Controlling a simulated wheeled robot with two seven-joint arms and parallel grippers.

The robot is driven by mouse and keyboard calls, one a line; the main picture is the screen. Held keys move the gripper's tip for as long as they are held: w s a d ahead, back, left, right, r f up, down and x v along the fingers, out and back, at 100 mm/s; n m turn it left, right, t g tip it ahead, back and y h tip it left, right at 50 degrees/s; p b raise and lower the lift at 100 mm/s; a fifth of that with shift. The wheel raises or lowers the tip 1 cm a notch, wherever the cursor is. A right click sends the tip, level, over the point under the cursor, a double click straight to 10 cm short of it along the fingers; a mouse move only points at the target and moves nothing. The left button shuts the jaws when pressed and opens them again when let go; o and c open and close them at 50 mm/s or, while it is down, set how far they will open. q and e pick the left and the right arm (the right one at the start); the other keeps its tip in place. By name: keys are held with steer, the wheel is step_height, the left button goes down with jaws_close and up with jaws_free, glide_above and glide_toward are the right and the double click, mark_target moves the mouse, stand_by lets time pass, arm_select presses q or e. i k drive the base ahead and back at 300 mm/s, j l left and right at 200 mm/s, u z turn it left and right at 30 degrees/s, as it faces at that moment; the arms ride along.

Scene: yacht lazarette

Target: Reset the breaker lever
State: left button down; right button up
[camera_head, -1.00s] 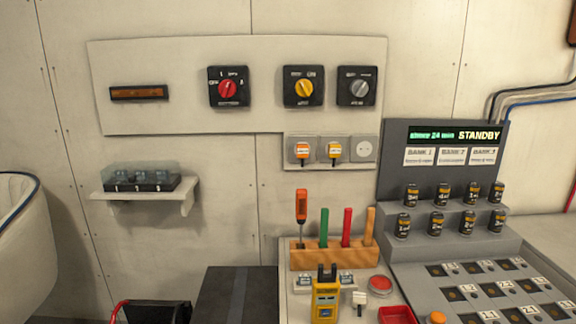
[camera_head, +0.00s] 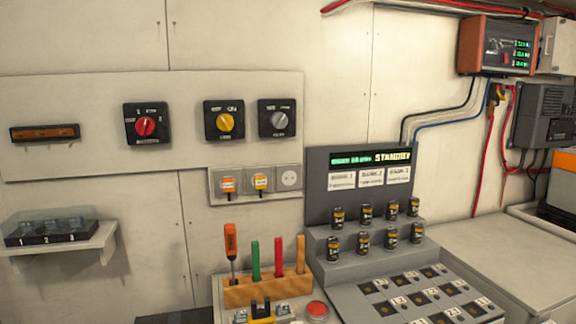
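No part that I can clearly identify as the breaker lever is visible. A pale wall panel carries three rotary switches: a red knob (camera_head: 145,126), a yellow knob (camera_head: 225,122) and a grey knob (camera_head: 279,120). Their small labels are too blurred to read fully. On the right wall, a small orange and black fitting (camera_head: 497,93) sits by a red cable; I cannot tell what it is. Neither of my grippers is in view.
A grey console (camera_head: 322,190) with a STANDBY display holds several small black cylinders. A wooden tool rack (camera_head: 266,288) stands left of it. An orange-red box with green readouts (camera_head: 497,46) and a dark grey unit (camera_head: 546,114) hang at right. A grey counter (camera_head: 500,250) looks clear.

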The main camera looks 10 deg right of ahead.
mark_target(502, 98)
steer(key=z, duration=1.6)
steer(key=i+l, duration=0.2)
steer(key=i, duration=0.3)
steer(key=i+l+u, duration=0.1)
steer(key=i, duration=0.4)
steer(key=i+l, duration=0.25)
steer(key=i, duration=0.25)
steer(key=i+l+u, duration=0.1)
steer(key=l+u, duration=0.85)
steer(key=k+l+u, duration=0.1)
steer(key=l+u, duration=0.35)
steer(key=l, duration=0.1)
